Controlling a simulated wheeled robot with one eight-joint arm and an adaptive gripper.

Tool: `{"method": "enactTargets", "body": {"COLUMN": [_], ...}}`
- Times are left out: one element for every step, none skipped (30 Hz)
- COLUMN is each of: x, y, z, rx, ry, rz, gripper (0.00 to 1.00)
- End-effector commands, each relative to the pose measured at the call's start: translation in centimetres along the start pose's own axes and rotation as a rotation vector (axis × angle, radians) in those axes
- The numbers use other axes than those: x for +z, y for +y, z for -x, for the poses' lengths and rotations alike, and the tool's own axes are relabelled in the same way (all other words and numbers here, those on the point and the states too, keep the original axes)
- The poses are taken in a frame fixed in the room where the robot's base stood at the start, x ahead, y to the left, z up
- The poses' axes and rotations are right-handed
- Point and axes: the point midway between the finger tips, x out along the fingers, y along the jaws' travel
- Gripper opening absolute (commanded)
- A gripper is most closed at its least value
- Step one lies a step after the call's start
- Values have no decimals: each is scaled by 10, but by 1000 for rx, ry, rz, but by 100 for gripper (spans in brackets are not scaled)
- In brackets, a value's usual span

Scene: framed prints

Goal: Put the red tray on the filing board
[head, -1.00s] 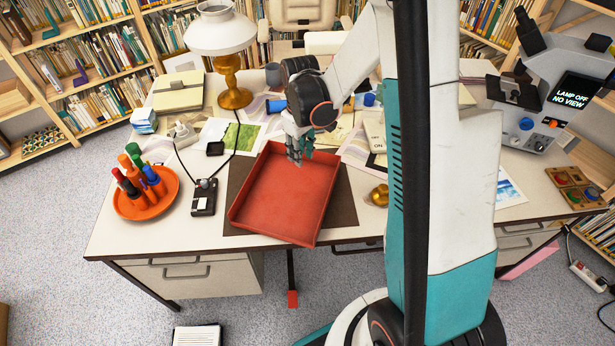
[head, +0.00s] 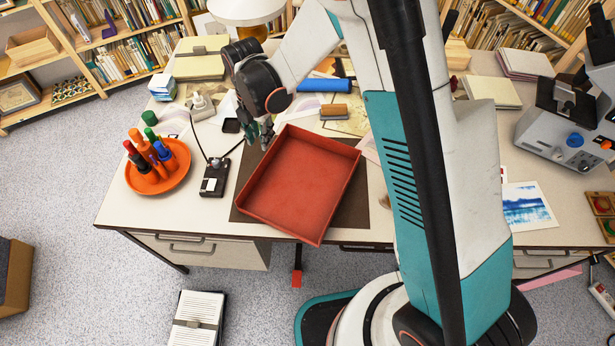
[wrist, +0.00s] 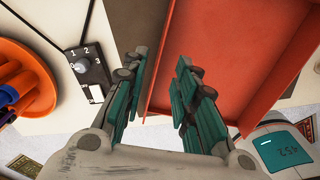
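The red tray (head: 305,185) is a shallow, open, empty box on the desk. It lies turned at an angle over a dark brown flat board (head: 350,212), which shows around its sides and seems to be the filing board. Its front corner reaches the desk's front edge. My gripper (head: 262,133) is at the tray's back left side. In the wrist view my gripper's (wrist: 163,68) fingers are apart, one on either side of the tray's (wrist: 225,50) wall. I cannot tell whether either finger touches it. The board (wrist: 136,25) also shows there.
Left of the board are a switch box (head: 215,178) with a cable and an orange dish (head: 160,178) of markers. A blue roll (head: 325,85) and papers lie behind. A lamp (head: 245,12) stands at the back. A clipped paper stack (head: 197,322) lies on the floor.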

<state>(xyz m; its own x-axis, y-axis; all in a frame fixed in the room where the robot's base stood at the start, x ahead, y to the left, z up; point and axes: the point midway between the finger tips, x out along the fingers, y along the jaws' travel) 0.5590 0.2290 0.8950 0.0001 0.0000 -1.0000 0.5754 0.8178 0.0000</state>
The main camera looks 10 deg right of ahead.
Motion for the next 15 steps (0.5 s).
{"method": "enactTargets", "body": {"x": [0,0,1,1,1,1,1,1,1,1,1,1,1,1,1], "y": [0,0,0,0,0,0,0,0,0,0,0,0,0,0,-1], "z": [-13,-19,-27,-33,-39,-46,-51,-55,-60,-63,-66,-68,-70,-71,-72], "rx": [0,0,0,0,0,0,0,0,0,0,0,0,0,0,0], "ry": [0,0,0,0,0,0,0,0,0,0,0,0,0,0,0], "rz": [-1,-2,-2,-3,-3,-3,-4,-4,-4,-4,-5,-5,-5,-5,-5], "gripper": [27,27,27,27,27,27,27,27,27,27,27,27,27,27,27]}}
